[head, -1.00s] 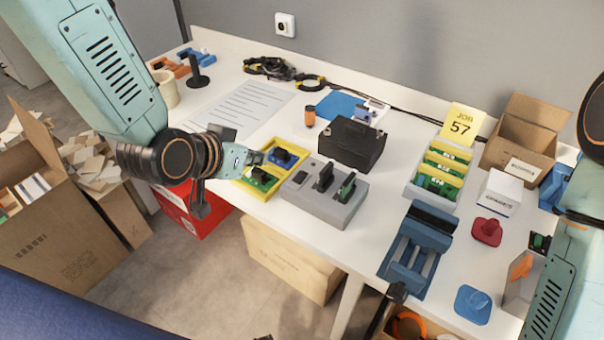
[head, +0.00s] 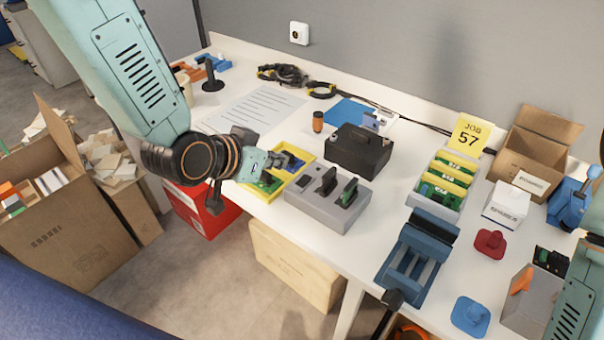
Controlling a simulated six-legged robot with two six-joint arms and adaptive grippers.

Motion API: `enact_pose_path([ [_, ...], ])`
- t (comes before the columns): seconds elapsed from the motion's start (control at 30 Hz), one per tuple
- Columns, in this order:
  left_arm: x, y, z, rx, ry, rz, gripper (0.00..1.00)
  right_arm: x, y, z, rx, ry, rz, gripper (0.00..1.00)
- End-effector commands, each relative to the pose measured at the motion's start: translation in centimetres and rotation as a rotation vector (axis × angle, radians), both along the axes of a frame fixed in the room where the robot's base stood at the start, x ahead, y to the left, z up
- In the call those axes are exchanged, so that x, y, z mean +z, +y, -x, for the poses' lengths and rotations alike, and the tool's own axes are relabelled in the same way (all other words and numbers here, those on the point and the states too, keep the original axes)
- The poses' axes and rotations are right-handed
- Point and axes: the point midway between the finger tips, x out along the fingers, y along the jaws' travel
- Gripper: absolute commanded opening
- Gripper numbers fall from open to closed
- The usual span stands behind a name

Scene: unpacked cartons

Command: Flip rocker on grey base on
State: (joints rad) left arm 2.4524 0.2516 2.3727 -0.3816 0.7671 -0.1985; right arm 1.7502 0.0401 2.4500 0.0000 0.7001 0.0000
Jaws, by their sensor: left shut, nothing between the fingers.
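The grey base (head: 322,212) sits near the front edge of the white table. A small dark rocker (head: 302,182) is on its left part; its tilt is too small to tell. My left gripper (head: 290,161) is shut and empty. It shows in front of the yellow tray (head: 268,195), up and left of the rocker and apart from it. My right gripper is out of view; only part of my right arm shows at the right edge.
A black block (head: 358,152) stands right behind the grey base. The yellow tray with boards is close on its left. A blue vise-like fixture (head: 412,265) and a grey rack of green boards (head: 436,200) are to the right. Bare table lies between base and fixture.

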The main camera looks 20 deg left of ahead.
Motion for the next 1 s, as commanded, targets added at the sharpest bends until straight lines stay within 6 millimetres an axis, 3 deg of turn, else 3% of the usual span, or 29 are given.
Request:
enact_pose_path([
  [0.5, -5.9, -2.9, -6.6, -0.005, 0.000, -0.002, 0.00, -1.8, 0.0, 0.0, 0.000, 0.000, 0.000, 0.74],
  [0.73, -8.9, -2.9, -6.8, -0.002, 0.003, 0.000, 0.00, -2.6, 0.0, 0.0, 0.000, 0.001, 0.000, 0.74],
  [1.0, -9.6, -2.9, -7.0, -0.001, 0.000, 0.000, 0.00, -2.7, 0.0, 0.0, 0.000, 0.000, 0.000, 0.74],
])
